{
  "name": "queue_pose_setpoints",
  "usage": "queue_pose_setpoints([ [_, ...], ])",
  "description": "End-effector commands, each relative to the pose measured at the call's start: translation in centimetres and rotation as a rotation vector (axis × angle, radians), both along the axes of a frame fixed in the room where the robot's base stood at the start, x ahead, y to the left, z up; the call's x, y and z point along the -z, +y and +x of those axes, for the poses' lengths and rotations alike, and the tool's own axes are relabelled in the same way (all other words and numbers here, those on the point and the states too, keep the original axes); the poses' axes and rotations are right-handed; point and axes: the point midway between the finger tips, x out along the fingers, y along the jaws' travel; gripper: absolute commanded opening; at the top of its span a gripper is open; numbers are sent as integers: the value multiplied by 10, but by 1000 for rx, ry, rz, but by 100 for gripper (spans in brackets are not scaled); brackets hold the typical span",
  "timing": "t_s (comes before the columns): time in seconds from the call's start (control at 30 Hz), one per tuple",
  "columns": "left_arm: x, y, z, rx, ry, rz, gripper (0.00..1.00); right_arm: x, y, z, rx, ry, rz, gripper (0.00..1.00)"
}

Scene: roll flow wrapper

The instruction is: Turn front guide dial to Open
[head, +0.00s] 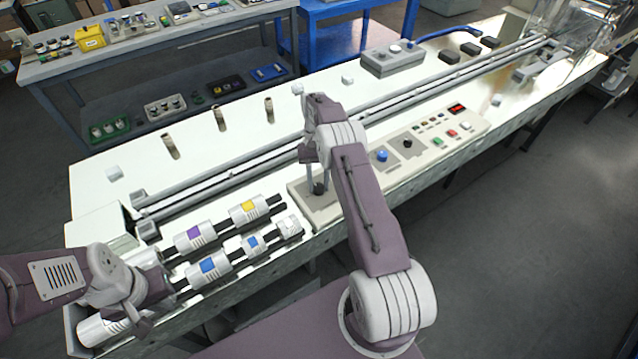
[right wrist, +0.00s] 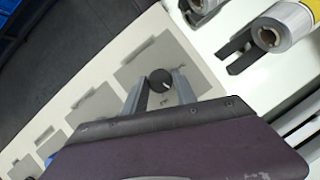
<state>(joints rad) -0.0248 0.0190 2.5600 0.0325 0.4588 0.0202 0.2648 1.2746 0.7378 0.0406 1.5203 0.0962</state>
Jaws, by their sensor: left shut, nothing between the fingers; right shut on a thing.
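The control panel (head: 375,185) lies along the front of the white machine table. My right gripper (head: 318,188) points down at the panel's left end. In the right wrist view, a small round black dial (right wrist: 160,80) with a pale pointer mark stands on a grey plate (right wrist: 150,62). My right gripper (right wrist: 162,90) is shut on this dial, with one finger on each side. The lettering by the dial is too small to read. My left gripper (head: 142,318) is shut and empty, low at the left near the film rolls.
Film rolls with purple (head: 195,236), yellow (head: 249,210) and blue labels lie left of the panel. A blue knob (head: 382,156), a black knob (head: 407,144) and several buttons sit further right on the panel. Long metal rails (head: 240,165) run behind it.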

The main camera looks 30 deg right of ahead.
Motion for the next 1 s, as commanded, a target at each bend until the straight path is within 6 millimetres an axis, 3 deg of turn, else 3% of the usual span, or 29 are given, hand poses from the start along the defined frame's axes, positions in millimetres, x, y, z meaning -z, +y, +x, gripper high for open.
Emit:
queue_pose_setpoints([
  [1.0,-22,0,0,0,0,0,0,-2,6,-1,-947,1,0,0],
])
